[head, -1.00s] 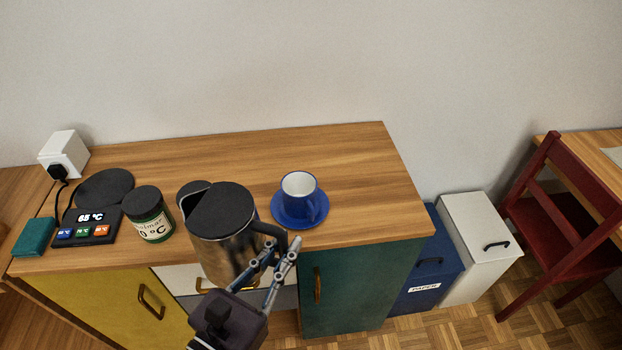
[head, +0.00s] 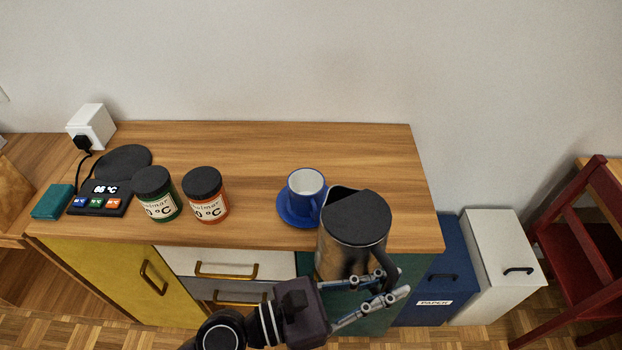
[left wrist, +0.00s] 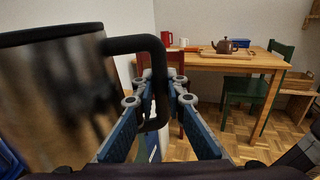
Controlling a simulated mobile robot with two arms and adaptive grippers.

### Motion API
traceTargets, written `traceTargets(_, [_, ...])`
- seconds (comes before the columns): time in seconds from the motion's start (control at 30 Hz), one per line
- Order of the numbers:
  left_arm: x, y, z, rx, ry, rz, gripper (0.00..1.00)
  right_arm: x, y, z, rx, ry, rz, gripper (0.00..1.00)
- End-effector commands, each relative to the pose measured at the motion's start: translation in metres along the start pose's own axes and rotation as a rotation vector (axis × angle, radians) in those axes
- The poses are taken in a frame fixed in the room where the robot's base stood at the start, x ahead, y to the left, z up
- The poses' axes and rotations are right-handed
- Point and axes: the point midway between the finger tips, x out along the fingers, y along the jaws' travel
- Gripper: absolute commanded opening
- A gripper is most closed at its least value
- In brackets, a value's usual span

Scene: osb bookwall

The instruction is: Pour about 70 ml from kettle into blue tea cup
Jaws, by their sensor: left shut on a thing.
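The kettle (head: 354,232), steel with a black lid and black handle, is held up in front of the counter's front edge, right of the cup. It looks about upright, its spout toward the upper left. My left gripper (head: 386,286) is shut on the kettle's handle, which also shows between the fingers in the left wrist view (left wrist: 152,85). The blue tea cup (head: 306,184) has a white inside and stands on a blue saucer (head: 290,213) on the counter. The kettle hides part of the saucer's right side. My right gripper is not in view.
The counter (head: 370,150) is clear behind the cup.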

Motion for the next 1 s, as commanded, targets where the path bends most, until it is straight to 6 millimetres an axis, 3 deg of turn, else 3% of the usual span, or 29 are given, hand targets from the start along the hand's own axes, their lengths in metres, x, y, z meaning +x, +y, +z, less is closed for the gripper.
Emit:
traceTargets(0.47, [-0.001, 0.001, 0.010, -0.023, -0.010, 0.003, 0.00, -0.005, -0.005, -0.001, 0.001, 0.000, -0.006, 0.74])
traceTargets(1.0, [-0.005, 0.022, 0.054, -0.309, -0.063, 0.006, 0.00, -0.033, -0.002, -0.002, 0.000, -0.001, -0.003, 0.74])
